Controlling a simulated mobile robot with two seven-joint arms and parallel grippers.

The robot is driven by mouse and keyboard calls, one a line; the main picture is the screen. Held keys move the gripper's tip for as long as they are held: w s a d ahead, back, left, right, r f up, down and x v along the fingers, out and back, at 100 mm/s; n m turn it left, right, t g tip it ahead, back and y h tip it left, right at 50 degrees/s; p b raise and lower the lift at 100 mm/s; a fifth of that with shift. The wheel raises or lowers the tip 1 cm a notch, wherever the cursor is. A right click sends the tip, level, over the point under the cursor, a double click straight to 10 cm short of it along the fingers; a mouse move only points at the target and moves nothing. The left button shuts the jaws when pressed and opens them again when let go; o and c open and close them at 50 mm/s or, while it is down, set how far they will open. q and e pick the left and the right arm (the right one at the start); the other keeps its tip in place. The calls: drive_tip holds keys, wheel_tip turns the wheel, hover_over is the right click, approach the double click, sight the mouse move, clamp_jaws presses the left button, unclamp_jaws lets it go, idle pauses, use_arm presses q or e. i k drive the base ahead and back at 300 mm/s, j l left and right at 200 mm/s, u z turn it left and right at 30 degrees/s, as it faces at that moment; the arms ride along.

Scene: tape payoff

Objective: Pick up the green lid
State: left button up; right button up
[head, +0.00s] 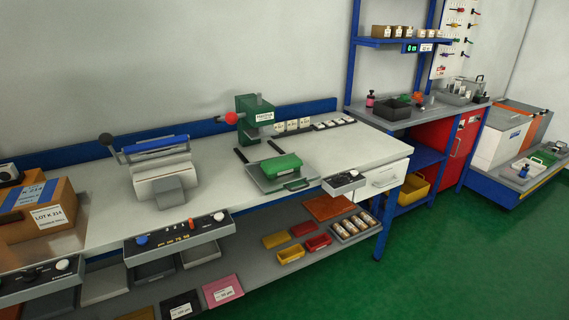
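A green lid-like block (281,166) lies on a grey plate (258,186) on the workbench, in front of a green press (255,117) with a red knob. A thin green handle (296,184) shows at the front edge of the plate. I cannot tell whether the block is a separate lid or part of the fixture. A small green piece (537,161) also lies on the low platform at the far right. Neither of my grippers is in view.
The pale workbench (340,150) has bare room right of the press. A roller device (160,165) and a brown box (40,215) stand on the left. Control boxes (180,238) jut from the front edge. Green floor is clear at right.

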sight(286, 162)
drive_tip(key=i+l, duration=0.25)
drive_tip(key=i+l+u, duration=0.1)
drive_tip(key=l, duration=0.3)
drive_tip(key=i+l+u, duration=0.1)
drive_tip(key=i+l, duration=0.4)
drive_tip(key=l, duration=0.25)
drive_tip(key=i+l+u, duration=0.1)
drive_tip(key=l, duration=0.25)
drive_tip(key=i+l, duration=0.3)
drive_tip(key=i+l+u, duration=0.1)
drive_tip(key=l, duration=0.35)
drive_tip(key=i+l+u, duration=0.1)
drive_tip(key=i+l, duration=0.2)
drive_tip(key=k+l, duration=0.05)
drive_tip(key=l, duration=0.05)
